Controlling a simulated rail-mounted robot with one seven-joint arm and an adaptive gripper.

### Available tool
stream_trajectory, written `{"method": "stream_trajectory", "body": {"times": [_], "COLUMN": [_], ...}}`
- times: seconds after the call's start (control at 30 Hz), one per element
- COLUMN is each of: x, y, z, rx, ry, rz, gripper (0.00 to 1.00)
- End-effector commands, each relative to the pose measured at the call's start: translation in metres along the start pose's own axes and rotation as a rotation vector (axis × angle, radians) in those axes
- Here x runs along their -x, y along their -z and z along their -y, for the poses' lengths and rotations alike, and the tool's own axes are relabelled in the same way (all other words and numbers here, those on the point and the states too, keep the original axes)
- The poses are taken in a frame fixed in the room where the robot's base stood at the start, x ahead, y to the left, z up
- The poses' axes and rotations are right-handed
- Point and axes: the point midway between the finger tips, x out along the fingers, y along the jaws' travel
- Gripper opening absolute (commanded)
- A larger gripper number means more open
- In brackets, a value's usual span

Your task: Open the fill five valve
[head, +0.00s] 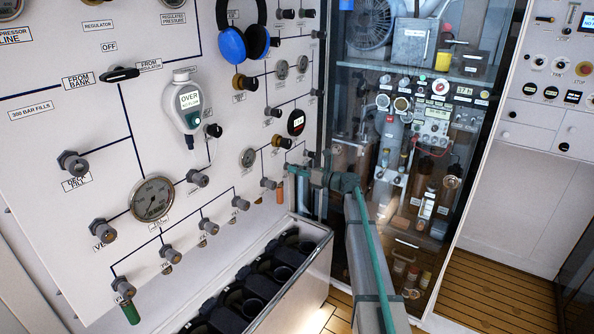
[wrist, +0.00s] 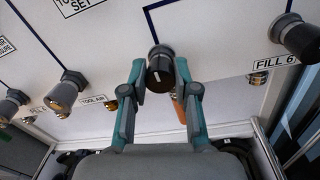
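A dark round valve knob (wrist: 160,73) with a white mark is on the white panel, in the middle of the wrist view. My gripper (wrist: 160,82) has its two teal fingers on either side of this knob, closed in against it. The label of this knob is hidden. The knob to its right carries the label FILL 6 (wrist: 275,55). In the head view my gripper (head: 312,168) is at the lower right of the panel, and I cannot make out the held knob there.
Other fill knobs run along the panel's lower edge, such as one at the left (head: 168,252). An orange fitting (wrist: 178,108) hangs just below the held knob. A white bin (head: 318,262) with black holders is below. A glass cabinet (head: 400,55) stands to the right.

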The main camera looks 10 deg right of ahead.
Motion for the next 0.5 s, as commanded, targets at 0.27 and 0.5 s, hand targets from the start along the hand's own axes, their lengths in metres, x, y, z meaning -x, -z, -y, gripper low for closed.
{"method": "stream_trajectory", "body": {"times": [0.27,0.5], "x": [0.0001,0.0001], "y": [0.0001,0.0014], "z": [-0.0003,-0.0001], "rx": [0.003,0.055], "ry": [-0.001,-0.001], "rz": [0.0,-0.002], "gripper": [0.0,0.0]}}
